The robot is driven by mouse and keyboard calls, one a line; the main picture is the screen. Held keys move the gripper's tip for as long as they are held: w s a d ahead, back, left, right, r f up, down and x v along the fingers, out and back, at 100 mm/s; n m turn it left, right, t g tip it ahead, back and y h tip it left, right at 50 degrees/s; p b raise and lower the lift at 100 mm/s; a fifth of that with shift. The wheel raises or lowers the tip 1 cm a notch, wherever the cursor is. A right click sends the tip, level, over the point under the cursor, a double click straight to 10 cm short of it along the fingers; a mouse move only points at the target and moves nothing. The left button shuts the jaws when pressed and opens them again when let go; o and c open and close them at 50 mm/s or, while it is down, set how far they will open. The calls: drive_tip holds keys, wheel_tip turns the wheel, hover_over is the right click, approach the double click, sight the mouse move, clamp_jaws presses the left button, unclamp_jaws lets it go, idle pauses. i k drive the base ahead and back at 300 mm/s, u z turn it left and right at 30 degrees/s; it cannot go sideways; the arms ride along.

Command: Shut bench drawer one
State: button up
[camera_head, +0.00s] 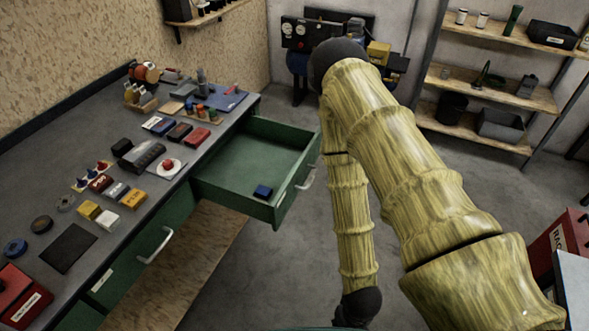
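A green bench drawer (236,185) stands pulled out from the workbench (68,247), at the bench's far end. Its front carries a silver handle (307,179) and a small label too small to read. A small dark blue box (263,191) lies inside, near the drawer front; the rest of the visible drawer floor is bare. A nearer green drawer (135,262) with its own handle is shut. My arm rises right of the open drawer, bends at the top and comes down to a dark joint at the bottom. My gripper is not visible.
The bench top holds many small parts, boxes and tools. Shelves (490,85) stand at the back right, machinery (327,30) at the back wall, and a red box (562,238) at the right edge. Grey floor (275,270) is clear before the drawer.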

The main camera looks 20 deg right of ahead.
sight(279, 156)
drive_tip(key=z, duration=0.05)
drive_tip(key=i, duration=1)
drive_tip(key=u, duration=0.45)
drive_tip(key=k, duration=1.25)
drive_tip(key=z, duration=1)
drive_tip(key=i, duration=0.5)
drive_tip(key=z, duration=0.1)
